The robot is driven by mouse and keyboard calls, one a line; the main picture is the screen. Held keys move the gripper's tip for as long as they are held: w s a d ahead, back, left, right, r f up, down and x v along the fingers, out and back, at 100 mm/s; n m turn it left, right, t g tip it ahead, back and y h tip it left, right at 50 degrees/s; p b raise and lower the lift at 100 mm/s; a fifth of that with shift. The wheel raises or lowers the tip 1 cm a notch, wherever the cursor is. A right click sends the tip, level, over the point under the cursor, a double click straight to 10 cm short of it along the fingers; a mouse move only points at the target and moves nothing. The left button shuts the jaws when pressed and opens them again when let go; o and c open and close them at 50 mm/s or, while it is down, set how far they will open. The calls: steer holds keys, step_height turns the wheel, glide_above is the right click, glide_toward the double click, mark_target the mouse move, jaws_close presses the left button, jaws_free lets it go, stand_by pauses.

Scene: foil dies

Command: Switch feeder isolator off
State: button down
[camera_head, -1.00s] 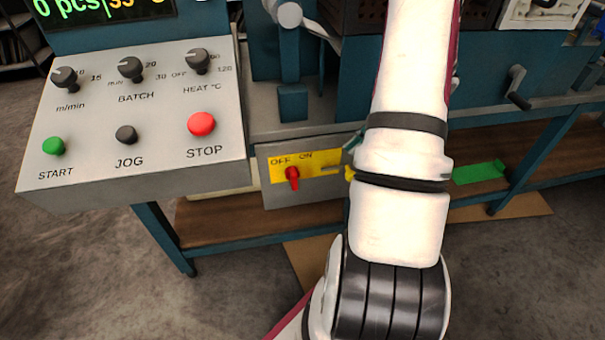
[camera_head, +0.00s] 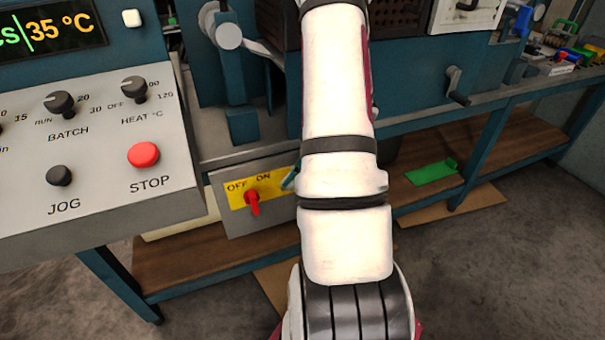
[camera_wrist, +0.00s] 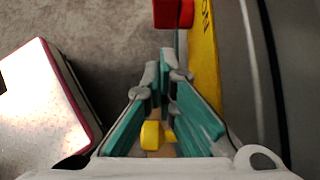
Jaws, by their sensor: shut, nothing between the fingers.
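The feeder isolator is a red handle (camera_head: 252,201) on a yellow plate (camera_head: 236,198) marked OFF and ON, on a grey box under the bench. The handle's lever hangs down, tilted slightly right. In the wrist view the red handle (camera_wrist: 173,13) lies just beyond my fingertips, and the yellow plate (camera_wrist: 205,65) runs along their right side. My gripper (camera_wrist: 165,68) is shut and empty, with teal fingers. I see no clear contact with the handle. In the head view only a teal bit of my gripper (camera_head: 290,179) shows, right of the handle; my arm hides the rest.
A control panel (camera_head: 105,200) with a red STOP button (camera_head: 143,155) juts out to the left of the isolator. A crank handle (camera_head: 457,88) sticks out at the right. A green piece (camera_head: 432,172) lies on the lower shelf.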

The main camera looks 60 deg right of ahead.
mark_target(285, 191)
steer(key=b+x, duration=0.1)
steer(key=x, duration=0.2)
steer(key=shift+a+f, duration=0.2)
steer(key=shift+f, duration=0.05)
steer(key=shift+w+a+r+b, duration=0.15)
steer(key=shift+w+a+b, duration=0.1)
steer(key=shift+w+a, duration=0.4)
steer(key=shift+w+a+r+b, duration=0.1)
steer(key=shift+w+a+b, duration=0.1)
steer(key=shift+w+a, duration=0.45)
